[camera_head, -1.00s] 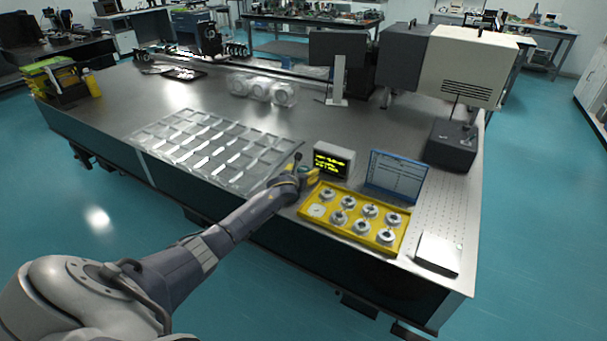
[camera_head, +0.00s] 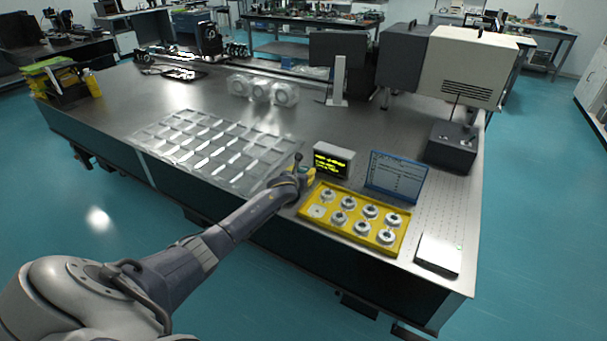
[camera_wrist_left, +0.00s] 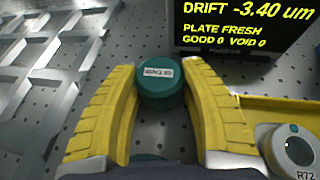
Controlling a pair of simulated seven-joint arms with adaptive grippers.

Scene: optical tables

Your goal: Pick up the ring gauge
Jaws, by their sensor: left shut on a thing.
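The ring gauge, a teal round piece with a small white label (camera_wrist_left: 160,82), sits between the fingertips of my left gripper (camera_wrist_left: 159,88) in the left wrist view. The yellow ridged fingers are closed in on its two sides. The label is too small to read surely. In the head view my left gripper (camera_head: 304,174) is low over the table, left of the yellow tray and in front of the small display; its own wrist hides the gauge there. My right gripper does not show.
The small display (camera_head: 333,160) stands just behind the gripper. The yellow tray (camera_head: 349,232) with several round silver pieces lies to its right. A metal pocketed plate (camera_head: 215,150) lies to its left. A blue-framed panel (camera_head: 396,177) stands behind the tray.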

